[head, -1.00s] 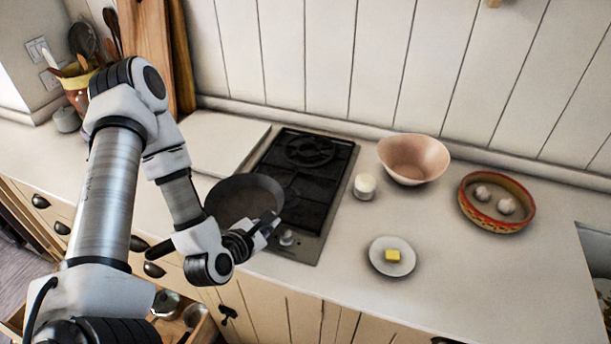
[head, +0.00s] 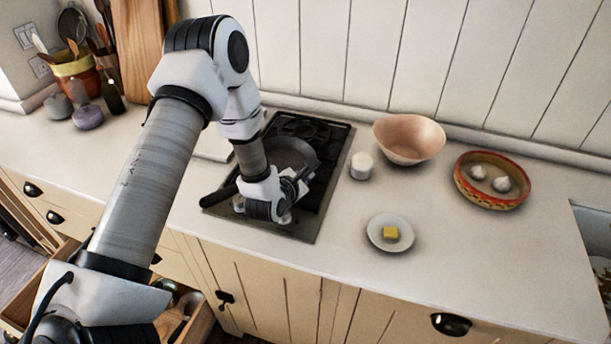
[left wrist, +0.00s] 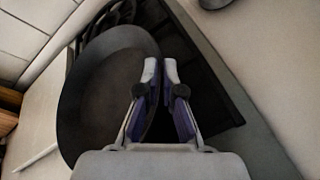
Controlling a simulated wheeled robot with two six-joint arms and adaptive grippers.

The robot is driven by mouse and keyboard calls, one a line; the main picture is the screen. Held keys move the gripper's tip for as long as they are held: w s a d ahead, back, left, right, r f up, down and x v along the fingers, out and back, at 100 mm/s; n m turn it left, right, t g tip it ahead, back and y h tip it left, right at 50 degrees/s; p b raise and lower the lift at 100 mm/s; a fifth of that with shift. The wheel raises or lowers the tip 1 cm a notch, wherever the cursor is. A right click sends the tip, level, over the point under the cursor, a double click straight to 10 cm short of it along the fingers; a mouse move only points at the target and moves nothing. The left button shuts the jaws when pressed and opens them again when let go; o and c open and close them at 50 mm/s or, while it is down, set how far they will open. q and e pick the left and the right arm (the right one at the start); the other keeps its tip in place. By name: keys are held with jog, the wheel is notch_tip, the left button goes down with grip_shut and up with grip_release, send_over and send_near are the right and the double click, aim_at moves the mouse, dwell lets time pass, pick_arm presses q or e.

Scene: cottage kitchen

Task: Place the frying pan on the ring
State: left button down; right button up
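The dark frying pan (head: 292,152) is over the black hob (head: 329,168) in the head view, with its handle (head: 219,196) pointing to the front left. My left gripper (head: 300,181) is shut on the pan's near right rim. In the left wrist view the pan (left wrist: 95,95) lies mostly left of the fingers (left wrist: 160,72), and its rim runs between them. A ring (head: 300,127) shows at the back of the hob, partly hidden by the pan and arm. I cannot tell whether the pan touches the hob. My right gripper is not in view.
A white cup (head: 361,167), pink bowl (head: 409,138), plate with butter (head: 373,234) and patterned dish with garlic (head: 462,190) stand right of the hob. A utensil pot (head: 78,76) is at back left. A drawer (head: 200,328) hangs open below.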

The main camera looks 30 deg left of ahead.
pick_arm(q)
jog(key=shift+w+f, duration=0.15)
jog(key=shift+f, duration=0.75)
jog(key=c, duration=1.8)
grip_release()
jog(key=shift+s+f, duration=0.15)
jog(key=shift+s, duration=0.05)
jog(key=o, duration=0.5)
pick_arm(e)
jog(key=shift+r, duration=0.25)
pick_arm(q)
jog(key=shift+r, duration=0.2)
jog(key=shift+s, duration=0.3)
jog(key=b+v, duration=0.3)
jog(key=v, duration=0.8)
jog(key=shift+s+r, duration=0.1)
jog(key=shift+r, duration=0.1)
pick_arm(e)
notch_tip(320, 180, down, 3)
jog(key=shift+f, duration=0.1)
